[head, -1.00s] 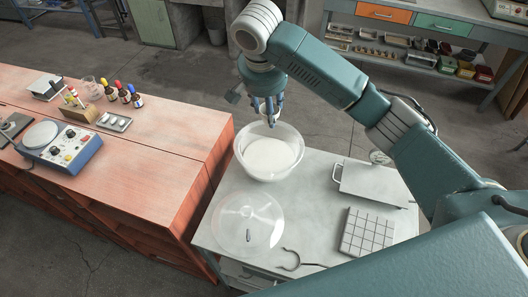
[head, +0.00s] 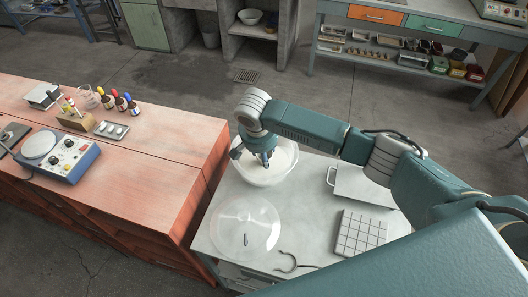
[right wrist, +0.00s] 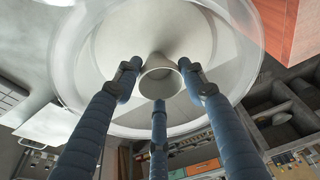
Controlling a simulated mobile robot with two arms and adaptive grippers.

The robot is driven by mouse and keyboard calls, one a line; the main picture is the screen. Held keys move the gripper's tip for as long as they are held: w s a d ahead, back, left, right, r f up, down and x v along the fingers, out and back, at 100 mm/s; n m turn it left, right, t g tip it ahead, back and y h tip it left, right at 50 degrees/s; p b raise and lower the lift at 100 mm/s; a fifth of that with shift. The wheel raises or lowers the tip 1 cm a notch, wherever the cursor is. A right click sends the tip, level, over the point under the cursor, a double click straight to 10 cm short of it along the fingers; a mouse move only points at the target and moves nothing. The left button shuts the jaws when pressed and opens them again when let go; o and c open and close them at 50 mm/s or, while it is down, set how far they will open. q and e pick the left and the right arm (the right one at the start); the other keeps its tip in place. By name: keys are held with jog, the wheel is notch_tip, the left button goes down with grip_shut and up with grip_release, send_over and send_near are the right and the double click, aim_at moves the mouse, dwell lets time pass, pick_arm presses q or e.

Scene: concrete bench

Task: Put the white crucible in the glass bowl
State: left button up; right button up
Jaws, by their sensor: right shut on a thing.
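The glass bowl (head: 285,174) stands on the grey bench, with a pale round surface inside it; it also fills the upper part of the right wrist view (right wrist: 245,85). My right gripper (head: 264,160) reaches down at the bowl's opening. In the right wrist view its three blue fingers (right wrist: 160,88) are closed around the small white crucible (right wrist: 160,80), which is over the bowl's pale inside. I cannot tell whether the crucible touches the bottom. In the head view the crucible is hidden by the gripper. My left gripper is not in view.
A clear glass lid (head: 247,230) lies in front of the bowl. A curved metal tool (head: 287,262), a gridded block (head: 362,232) and a grey tray (head: 365,190) are on the grey bench (head: 315,215). The red-brown bench (head: 150,185) on the left holds an instrument and bottles.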

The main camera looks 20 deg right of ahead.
jog(key=o, duration=1.2)
jog(key=shift+f, duration=0.1)
jog(key=shift+o, duration=0.2)
jog(key=b+v, duration=0.2)
jog(key=v, duration=1)
jog(key=shift+s, duration=0.1)
